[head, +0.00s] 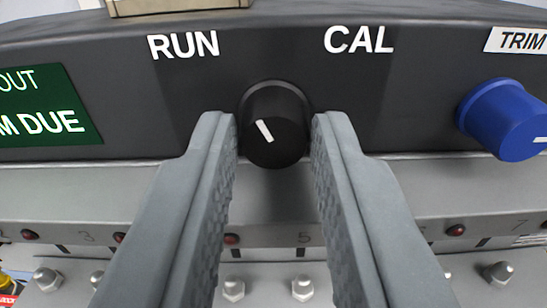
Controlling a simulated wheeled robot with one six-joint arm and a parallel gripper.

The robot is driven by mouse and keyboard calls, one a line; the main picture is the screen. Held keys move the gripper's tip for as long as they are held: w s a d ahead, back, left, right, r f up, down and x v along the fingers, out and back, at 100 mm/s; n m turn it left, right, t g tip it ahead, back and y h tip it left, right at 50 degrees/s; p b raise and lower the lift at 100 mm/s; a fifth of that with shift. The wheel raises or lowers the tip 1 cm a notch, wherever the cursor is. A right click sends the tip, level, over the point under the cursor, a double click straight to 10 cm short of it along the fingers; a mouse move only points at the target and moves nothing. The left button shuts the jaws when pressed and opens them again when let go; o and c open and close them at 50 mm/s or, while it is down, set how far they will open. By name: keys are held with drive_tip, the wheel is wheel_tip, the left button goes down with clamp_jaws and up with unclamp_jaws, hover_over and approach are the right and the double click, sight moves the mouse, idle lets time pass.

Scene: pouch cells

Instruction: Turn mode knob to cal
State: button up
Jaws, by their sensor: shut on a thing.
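The black mode knob (285,150) is on the dark panel, between and below the white RUN label (183,45) and the white CAL label (358,40). Its white pointer mark tilts up and to the left, toward RUN. My gripper (274,122) has one grey finger on each side of the knob and is shut on it. The fingers hide parts of the panel's lower edge.
A blue knob (497,112) under a TRIM label (516,40) stands out at the right. A green display (45,108) reading "M DUE" is at the left. Below are a grey ledge (90,190), small red lamps and several bolts.

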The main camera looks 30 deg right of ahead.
drive_tip(key=shift+m, duration=0.3)
drive_tip(key=m, duration=0.3)
drive_tip(key=shift+f+m, duration=0.1)
drive_tip(key=shift+m, duration=1.7)
drive_tip(key=o, duration=1)
